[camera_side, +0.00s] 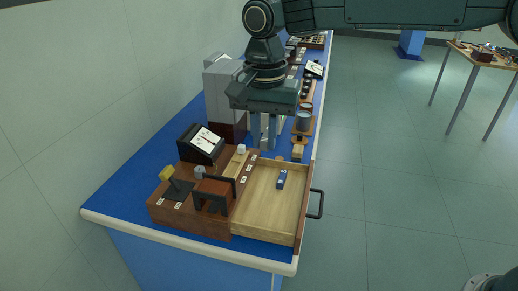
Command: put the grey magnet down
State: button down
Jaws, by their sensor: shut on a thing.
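My gripper (264,143) points down above the blue bench, just behind the far edge of the open drawer (262,205). Its fingers are shut on a small grey piece, the grey magnet (265,142), which is largely hidden between the fingertips. The piece is small in this view, and I cannot tell whether it touches anything below. A blue block with a pale top (281,179) lies alone in the wooden drawer.
The brown wooden box (190,213) left of the drawer carries a yellow-knobbed lever (167,174) and a dark arch (214,193). A dial meter (202,143) stands behind it. A grey cylinder (303,119) is right of my gripper. Most of the drawer floor is bare.

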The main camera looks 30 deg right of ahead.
jog(key=shift+s+d+r, duration=0.1)
jog(key=shift+s+d, duration=0.1)
jog(key=shift+s, duration=0.3)
jog(key=shift+s+d+r, duration=0.1)
jog(key=shift+s+d, duration=0.05)
jog(key=shift+s, duration=0.3)
jog(key=shift+f, duration=0.15)
send_over(270, 224)
notch_tip(270, 224, down, 16)
jog(key=shift+w+r, duration=0.1)
jog(key=shift+r, duration=0.05)
jog(key=shift+f, duration=2.1)
jog(key=shift+f, duration=0.1)
jog(key=c, duration=1.4)
grip_release()
jog(key=shift+o, duration=0.2)
